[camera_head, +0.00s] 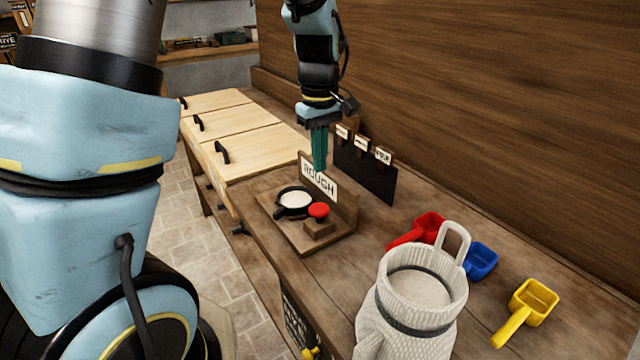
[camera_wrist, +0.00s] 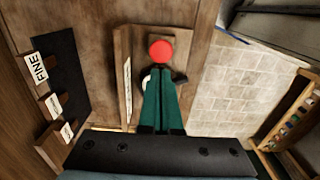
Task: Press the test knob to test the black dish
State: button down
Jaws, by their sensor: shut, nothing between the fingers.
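The red test knob (camera_head: 318,210) stands on a small wooden block at the front right of a wooden board on the bench. The black dish (camera_head: 281,209) with pale contents sits on the board just left of the knob. My gripper (camera_head: 320,168) points down above the board, in front of the ROUGH sign, with its green fingers together and empty. In the wrist view the knob (camera_wrist: 161,50) shows just beyond the fingertips of my gripper (camera_wrist: 160,72). The fingers hide most of the dish there. A gap shows between fingertips and knob in the head view.
The ROUGH sign (camera_head: 319,178) stands upright behind the dish. A white woven sack (camera_head: 415,310) stands at the front right. A black panel with small labels (camera_head: 366,172) stands at the wall.

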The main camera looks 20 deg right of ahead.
jog(key=shift+r, duration=0.95)
jog(key=s+a+f+m, duration=0.1)
jog(key=s+a+m, duration=0.1)
jog(key=a, duration=1)
jog(key=s+a+f+m+t, duration=0.1)
jog(key=s+a+m, duration=0.1)
jog(key=a, duration=1.1)
jog(key=shift+s+f+t, duration=0.2)
jog(key=shift+f+t, duration=0.1)
jog(key=shift+f, duration=0.1)
